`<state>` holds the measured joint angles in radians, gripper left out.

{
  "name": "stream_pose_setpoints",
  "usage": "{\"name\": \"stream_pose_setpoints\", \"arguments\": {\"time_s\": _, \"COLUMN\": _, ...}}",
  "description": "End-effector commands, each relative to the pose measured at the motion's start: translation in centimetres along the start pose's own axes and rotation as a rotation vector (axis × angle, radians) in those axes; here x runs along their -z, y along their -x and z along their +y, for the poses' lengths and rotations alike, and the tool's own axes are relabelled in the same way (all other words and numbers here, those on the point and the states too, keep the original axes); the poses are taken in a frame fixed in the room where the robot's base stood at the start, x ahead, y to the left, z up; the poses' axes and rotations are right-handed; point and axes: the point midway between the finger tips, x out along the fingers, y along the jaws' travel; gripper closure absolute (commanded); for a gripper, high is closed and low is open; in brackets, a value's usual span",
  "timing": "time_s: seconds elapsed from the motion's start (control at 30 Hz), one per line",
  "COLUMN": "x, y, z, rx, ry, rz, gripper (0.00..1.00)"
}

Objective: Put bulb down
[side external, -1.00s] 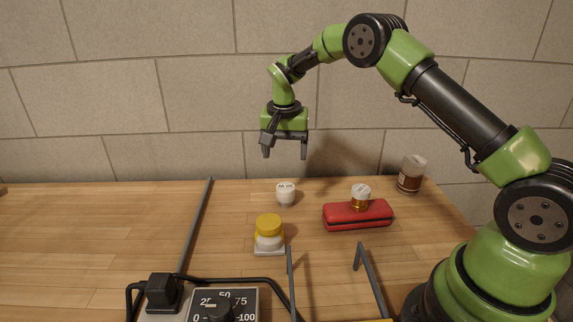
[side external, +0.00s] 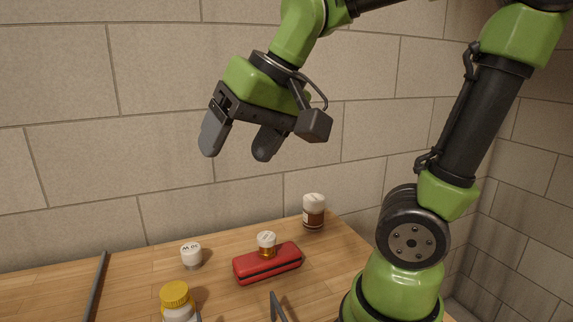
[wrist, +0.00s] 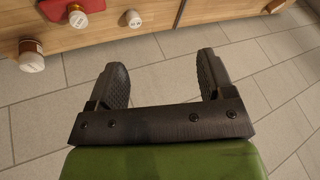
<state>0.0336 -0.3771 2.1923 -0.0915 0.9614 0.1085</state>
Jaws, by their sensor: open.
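My gripper (side external: 237,150) is open and empty, high above the table in the side view. In the wrist view its two fingers (wrist: 160,85) are wide apart, with only floor tiles between them. A small white bulb-like piece marked with a W (side external: 191,254) and a grey base stands upright on the wooden table, well below the gripper. A second piece, with a white top and gold base (side external: 266,244), is upright on the red case (side external: 268,264). I cannot tell which of them the task calls the bulb. Nothing touches the fingers.
A brown bottle with white label and cap (side external: 314,212) stands at the back of the table. A yellow-lidded jar (side external: 175,296) is at the front. A grey bar (side external: 96,290) lies at left, and a grey bracket (side external: 278,306) rises at front. The table edge (wrist: 120,42) borders open floor.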

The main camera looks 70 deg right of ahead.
Motion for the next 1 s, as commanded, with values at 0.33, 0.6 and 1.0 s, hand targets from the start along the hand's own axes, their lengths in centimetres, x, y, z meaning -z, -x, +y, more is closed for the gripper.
{"name": "stream_pose_setpoints", "arguments": {"time_s": 0.33, "x": -6.6, "y": 1.6, "z": 1.8, "rx": 0.106, "ry": 0.111, "rz": 0.080, "gripper": 0.25}}
{"name": "stream_pose_setpoints", "arguments": {"time_s": 0.6, "x": -6.8, "y": 1.6, "z": 1.9, "rx": 0.108, "ry": 0.114, "rz": 0.081, "gripper": 0.25}}
{"name": "stream_pose_setpoints", "arguments": {"time_s": 1.0, "x": -6.8, "y": 1.6, "z": 1.9, "rx": 0.108, "ry": 0.113, "rz": 0.081, "gripper": 0.25}}
